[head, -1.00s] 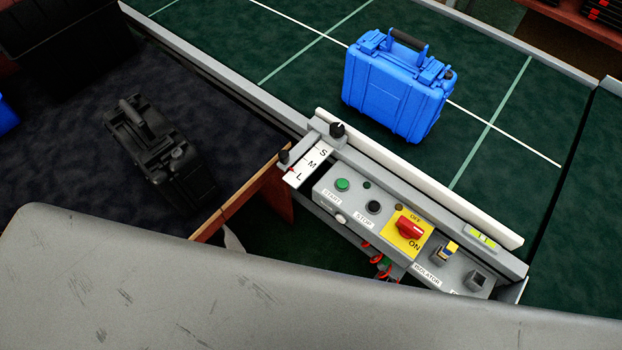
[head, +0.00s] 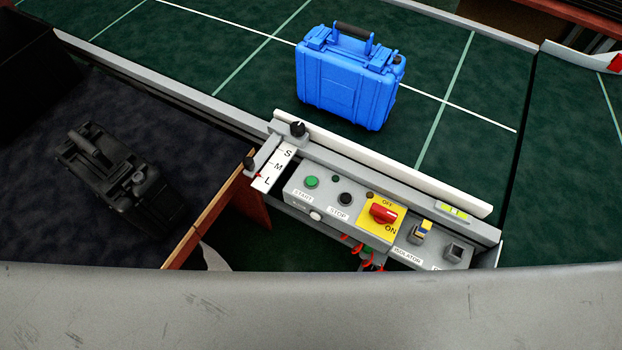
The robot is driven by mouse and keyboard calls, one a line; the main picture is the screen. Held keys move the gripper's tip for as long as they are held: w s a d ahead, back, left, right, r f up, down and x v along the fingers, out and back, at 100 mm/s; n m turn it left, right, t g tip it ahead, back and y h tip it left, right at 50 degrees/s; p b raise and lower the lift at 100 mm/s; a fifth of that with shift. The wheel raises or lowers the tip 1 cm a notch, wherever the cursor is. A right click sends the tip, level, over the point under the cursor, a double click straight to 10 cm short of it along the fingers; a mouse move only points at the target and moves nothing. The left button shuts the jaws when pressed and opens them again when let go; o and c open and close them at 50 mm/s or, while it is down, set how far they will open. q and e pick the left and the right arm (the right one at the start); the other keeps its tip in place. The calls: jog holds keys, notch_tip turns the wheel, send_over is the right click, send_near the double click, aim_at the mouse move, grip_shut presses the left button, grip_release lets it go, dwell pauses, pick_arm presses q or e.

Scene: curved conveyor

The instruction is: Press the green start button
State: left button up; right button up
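The green start button (head: 311,182) sits at the left end of the grey control panel (head: 328,205), just above its START label. A black stop button (head: 345,199) is to its right. Further right is a red isolator switch (head: 383,212) on a yellow plate marked OFF and ON. Nothing touches the green button, and nothing covers it. Neither of my grippers shows in the head view.
A blue case (head: 347,84) stands upright on the green conveyor (head: 230,60) behind the panel. A black case (head: 118,172) is on the dark surface at left. A white rail (head: 400,170) runs behind the panel. A size slider (head: 273,170) marked S, M, L adjoins it.

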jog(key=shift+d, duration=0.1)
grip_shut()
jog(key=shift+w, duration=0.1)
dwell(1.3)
